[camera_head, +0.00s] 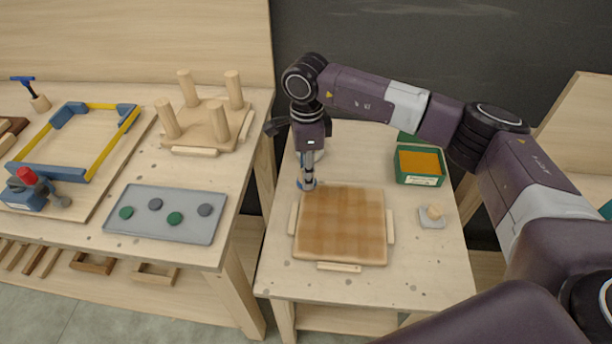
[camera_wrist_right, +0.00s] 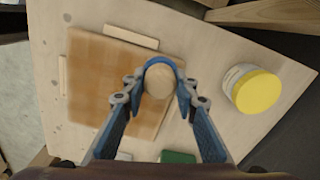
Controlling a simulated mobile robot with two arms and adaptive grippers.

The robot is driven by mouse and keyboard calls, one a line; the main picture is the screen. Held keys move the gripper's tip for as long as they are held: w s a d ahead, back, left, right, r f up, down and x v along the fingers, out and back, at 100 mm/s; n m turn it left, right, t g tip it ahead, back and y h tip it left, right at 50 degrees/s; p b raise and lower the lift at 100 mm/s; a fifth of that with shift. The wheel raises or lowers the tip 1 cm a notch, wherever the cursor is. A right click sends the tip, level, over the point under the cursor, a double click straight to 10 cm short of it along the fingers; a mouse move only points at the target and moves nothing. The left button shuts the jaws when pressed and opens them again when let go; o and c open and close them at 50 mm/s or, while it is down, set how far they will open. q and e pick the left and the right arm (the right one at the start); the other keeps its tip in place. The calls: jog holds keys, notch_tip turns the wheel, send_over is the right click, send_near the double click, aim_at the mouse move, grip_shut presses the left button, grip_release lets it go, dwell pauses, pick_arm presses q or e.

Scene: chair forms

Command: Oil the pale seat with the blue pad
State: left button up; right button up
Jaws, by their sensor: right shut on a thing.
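The seat (camera_head: 341,238) is a square board lying flat on the right bench between wooden stops. Its surface is unevenly coloured, with warm brown bands and paler patches; it also shows in the wrist view (camera_wrist_right: 95,85). My right gripper (camera_head: 308,181) points down at the seat's back left corner. It is shut on the round wooden knob of the blue pad (camera_head: 300,186); the pad's blue rim shows around the knob in the wrist view (camera_wrist_right: 158,61). The pad overlaps the seat's edge in that view; I cannot tell whether it touches. My left gripper is out of view.
A green box with orange contents (camera_head: 420,162) stands right of the seat. A grey pad with a wooden knob (camera_head: 432,222) lies nearby. A yellow-lidded jar (camera_wrist_right: 257,91) stands close to the gripper. The left bench holds a legged stool form (camera_head: 208,122), a grey tray (camera_head: 190,232) and a clamped frame.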

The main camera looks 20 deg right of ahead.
jog(key=shift+w+a+r+p, duration=0.15)
jog(key=shift+r+p, duration=0.2)
jog(key=shift+r, duration=0.55)
jog(key=shift+r+p, duration=0.3)
jog(key=shift+r, duration=0.45)
